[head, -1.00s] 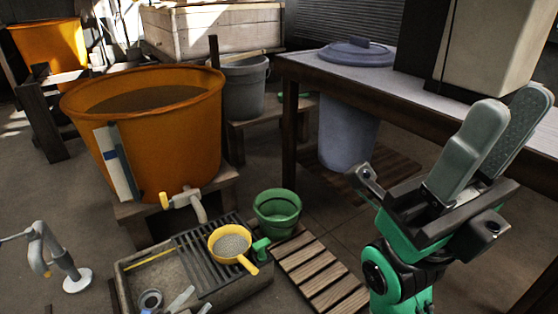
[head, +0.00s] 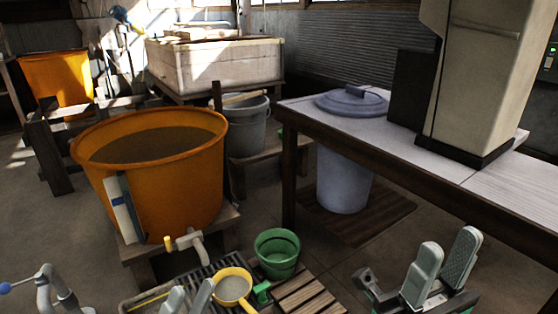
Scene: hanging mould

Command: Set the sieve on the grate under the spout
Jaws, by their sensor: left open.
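The yellow sieve (head: 232,285), with a grey mesh, lies on the right part of the dark slatted grate (head: 190,278). Its handle points to the lower right. The spout (head: 196,242) with a yellow tap comes out low from the big orange tub, to the upper left of the sieve. My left gripper (head: 192,287) is open and empty at the bottom edge, just left of the sieve in the picture; only its fingers show, and I cannot tell its height. My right gripper (head: 448,245) is open and empty at the lower right, away from the sieve.
A green bucket (head: 277,256) stands right behind the sieve, beside wooden slats (head: 308,298). The orange tub (head: 160,190) stands behind the grate. A table (head: 390,150) fills the right side. A grey jointed stand (head: 50,290) is at the lower left.

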